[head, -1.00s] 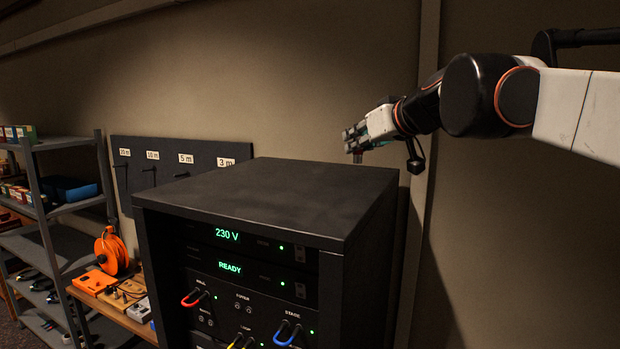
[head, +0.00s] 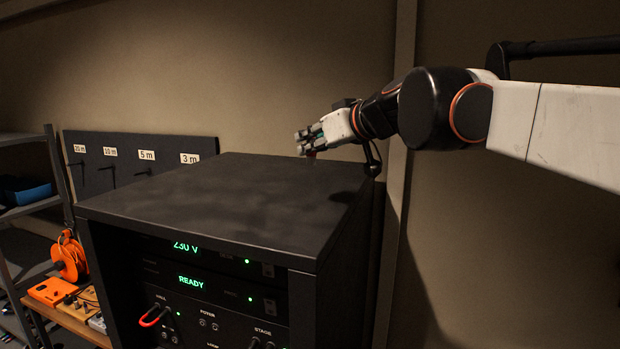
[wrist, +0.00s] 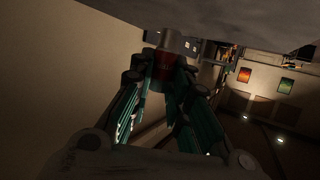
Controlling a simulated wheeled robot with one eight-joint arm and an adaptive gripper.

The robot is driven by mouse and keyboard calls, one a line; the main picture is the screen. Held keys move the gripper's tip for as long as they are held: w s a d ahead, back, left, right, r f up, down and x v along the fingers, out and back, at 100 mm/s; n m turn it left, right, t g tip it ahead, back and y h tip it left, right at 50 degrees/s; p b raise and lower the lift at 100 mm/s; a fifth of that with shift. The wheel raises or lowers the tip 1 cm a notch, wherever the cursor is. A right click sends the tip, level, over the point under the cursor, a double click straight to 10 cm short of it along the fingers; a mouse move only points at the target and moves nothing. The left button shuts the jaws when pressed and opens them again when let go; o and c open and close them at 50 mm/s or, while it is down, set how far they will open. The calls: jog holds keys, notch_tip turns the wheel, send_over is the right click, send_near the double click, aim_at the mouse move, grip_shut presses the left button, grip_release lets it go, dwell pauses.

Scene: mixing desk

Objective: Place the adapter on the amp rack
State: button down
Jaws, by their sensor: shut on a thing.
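The amp rack (head: 210,205) is a black cabinet with a flat, bare top and lit green displays on its front. My gripper (head: 305,140) is over the far right part of the rack top, seen from the side. In the wrist view the fingers (wrist: 163,72) are shut on the adapter (wrist: 170,42), a small cylinder with a red body and a pale metallic end. In the head view the adapter is mostly hidden by the fingers, with only a little dark red showing under them. It appears to be just above the top; the exact gap cannot be told.
A dark hook board (head: 130,150) with length labels is on the wall behind the rack. An orange cable reel (head: 69,257) and an orange box (head: 52,291) are on a wooden bench at the left, near grey shelving (head: 58,175). The rack top is clear.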

jog(key=shift+f+p, duration=0.5)
jog(key=shift+f, duration=3.8)
jog(key=shift+f, duration=0.15)
jog(key=c, duration=1.5)
grip_release()
